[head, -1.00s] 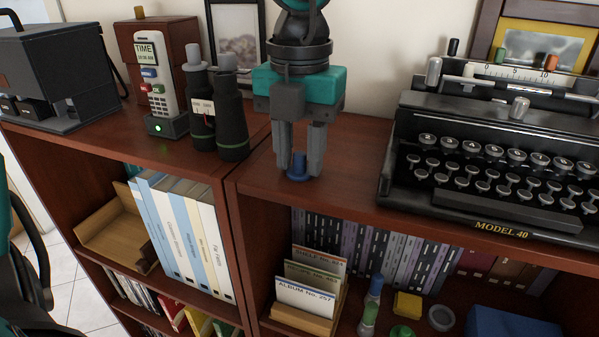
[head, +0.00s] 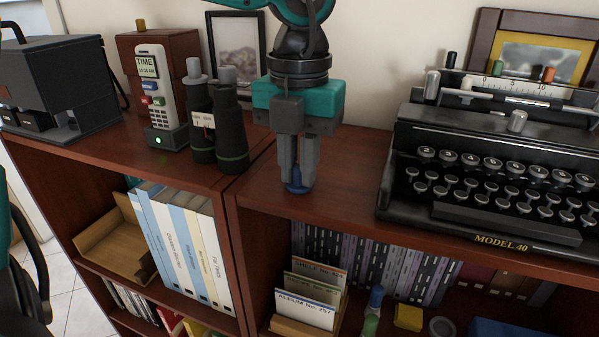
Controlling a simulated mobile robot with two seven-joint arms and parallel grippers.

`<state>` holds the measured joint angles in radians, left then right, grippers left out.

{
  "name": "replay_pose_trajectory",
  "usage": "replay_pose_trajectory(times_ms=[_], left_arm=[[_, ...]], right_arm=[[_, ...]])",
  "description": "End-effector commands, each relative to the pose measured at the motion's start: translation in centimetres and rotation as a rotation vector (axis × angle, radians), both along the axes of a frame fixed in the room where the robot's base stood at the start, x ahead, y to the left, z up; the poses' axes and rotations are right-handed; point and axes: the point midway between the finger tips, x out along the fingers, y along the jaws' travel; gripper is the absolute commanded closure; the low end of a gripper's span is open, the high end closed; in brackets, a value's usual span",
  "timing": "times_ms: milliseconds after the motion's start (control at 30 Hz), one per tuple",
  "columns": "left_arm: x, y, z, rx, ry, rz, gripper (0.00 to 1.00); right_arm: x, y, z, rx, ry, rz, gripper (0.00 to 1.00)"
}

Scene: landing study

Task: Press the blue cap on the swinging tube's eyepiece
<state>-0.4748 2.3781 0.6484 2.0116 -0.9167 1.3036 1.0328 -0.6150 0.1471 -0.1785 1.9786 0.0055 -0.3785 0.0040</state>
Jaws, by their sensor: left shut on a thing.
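My left gripper (head: 297,181) points straight down over the shelf top in the middle of the head view. Its fingers are shut on the blue cap (head: 297,189), which is mostly hidden between them. The cap's lower edge shows at or just above the wood; I cannot tell which. Dark binoculars (head: 234,130) stand upright to the left of the gripper, with two tubes, grey eyepieces (head: 227,75) and a small white label. Both eyepieces look bare, and I cannot tell which tube swings. My right gripper is not in view.
A black typewriter (head: 480,200) stands to the right. A phone-like handset (head: 155,95) and a dark machine (head: 55,85) are on the left. A picture frame (head: 238,55) leans behind the binoculars. Bare wood (head: 350,165) lies between gripper and typewriter.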

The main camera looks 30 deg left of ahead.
Motion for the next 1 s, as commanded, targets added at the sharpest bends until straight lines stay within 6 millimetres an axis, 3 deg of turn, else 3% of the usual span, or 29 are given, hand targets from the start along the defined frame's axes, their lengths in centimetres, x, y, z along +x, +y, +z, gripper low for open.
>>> replay_pose_trajectory(times_ms=[700, 1000], left_arm=[[0.1, 0.0, 4.0, -0.001, -0.006, 0.000, 1.00], [0.1, 0.0, 4.8, -0.001, -0.005, 0.000, 1.00]], right_arm=[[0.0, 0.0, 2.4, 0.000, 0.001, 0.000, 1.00], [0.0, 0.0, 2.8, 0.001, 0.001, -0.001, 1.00]])
